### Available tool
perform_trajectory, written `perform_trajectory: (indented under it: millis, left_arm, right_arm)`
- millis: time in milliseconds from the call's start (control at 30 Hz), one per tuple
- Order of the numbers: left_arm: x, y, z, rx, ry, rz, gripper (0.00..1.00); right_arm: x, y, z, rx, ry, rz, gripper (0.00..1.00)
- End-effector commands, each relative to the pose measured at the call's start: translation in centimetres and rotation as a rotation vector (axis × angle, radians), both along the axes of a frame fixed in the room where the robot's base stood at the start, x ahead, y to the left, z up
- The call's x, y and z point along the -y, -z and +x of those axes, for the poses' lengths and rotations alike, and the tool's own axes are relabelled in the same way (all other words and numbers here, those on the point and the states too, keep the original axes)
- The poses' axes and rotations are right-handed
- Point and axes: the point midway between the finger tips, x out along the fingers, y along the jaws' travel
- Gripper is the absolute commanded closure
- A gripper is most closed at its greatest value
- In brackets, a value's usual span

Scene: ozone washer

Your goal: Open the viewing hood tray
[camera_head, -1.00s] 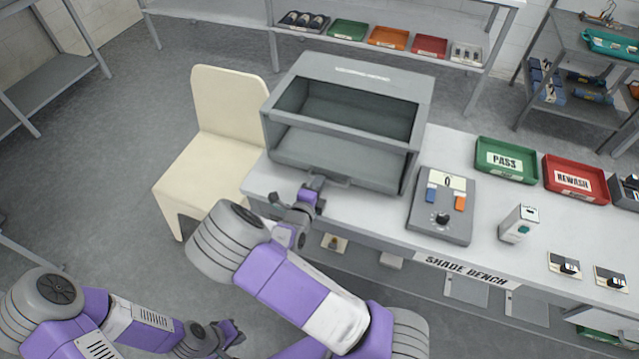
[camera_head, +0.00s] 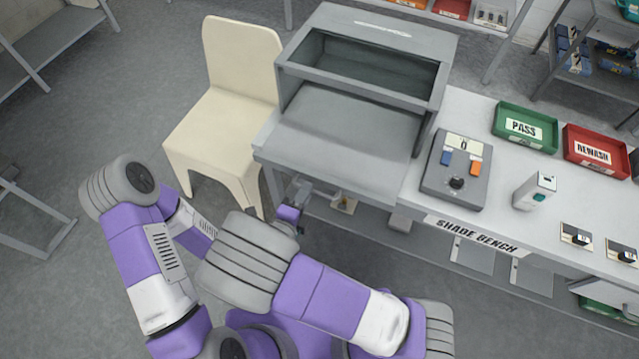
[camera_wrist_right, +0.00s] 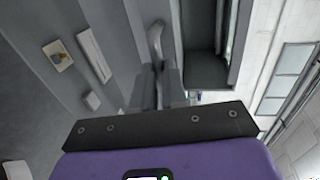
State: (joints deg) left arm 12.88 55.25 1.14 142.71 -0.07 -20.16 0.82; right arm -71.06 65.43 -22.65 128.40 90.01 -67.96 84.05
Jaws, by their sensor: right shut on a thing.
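The viewing hood (camera_head: 385,35) is a grey box with a dark open window, standing on the bench. Its flat grey tray (camera_head: 345,140) sticks out from under it towards me, its front edge past the bench's front edge. My right gripper (camera_head: 302,190) is at the tray's front edge, below it in the picture. In the right wrist view, my right gripper (camera_wrist_right: 157,88) is shut on the grey tray handle (camera_wrist_right: 155,42). The handle is hard to make out in the head view. My left forearm runs behind my right arm, and my left gripper is hidden.
On the shade bench (camera_head: 475,115), a control box (camera_head: 455,170) stands right of the hood. Beyond it are a small white device (camera_head: 533,190), a green PASS tray (camera_head: 525,128) and a red REWASH tray (camera_head: 597,152). A cream chair (camera_head: 240,90) stands close left.

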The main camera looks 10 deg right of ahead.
Motion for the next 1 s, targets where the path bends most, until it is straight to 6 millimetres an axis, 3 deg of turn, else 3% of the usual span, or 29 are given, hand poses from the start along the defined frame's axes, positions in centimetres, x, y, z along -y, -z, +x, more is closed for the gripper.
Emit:
perform_trajectory:
  millis: [333, 367, 533, 833, 1000]
  left_arm:
    - [0.0, 0.0, 0.0, 0.000, 0.000, 0.000, 1.00]
    - [0.0, 0.0, 0.0, 0.000, 0.000, 0.000, 1.00]
    - [0.0, 0.0, 0.0, 0.000, 0.000, 0.000, 1.00]
    - [0.0, 0.0, 0.0, 0.000, 0.000, 0.000, 1.00]
    - [0.0, -0.2, 0.0, 0.000, 0.000, 0.000, 1.00]
  right_arm:
    - [-0.2, 0.0, -0.1, 0.001, -0.003, 0.000, 1.00]
    - [-0.2, -0.1, -0.1, 0.001, -0.003, 0.000, 0.86]
    - [-0.2, 0.0, -0.1, 0.001, -0.003, 0.000, 0.62]
    - [-0.3, -0.1, -0.2, 0.001, -0.003, 0.001, 0.62]
    - [-1.5, -0.6, -0.9, 0.002, -0.006, 0.003, 0.62]
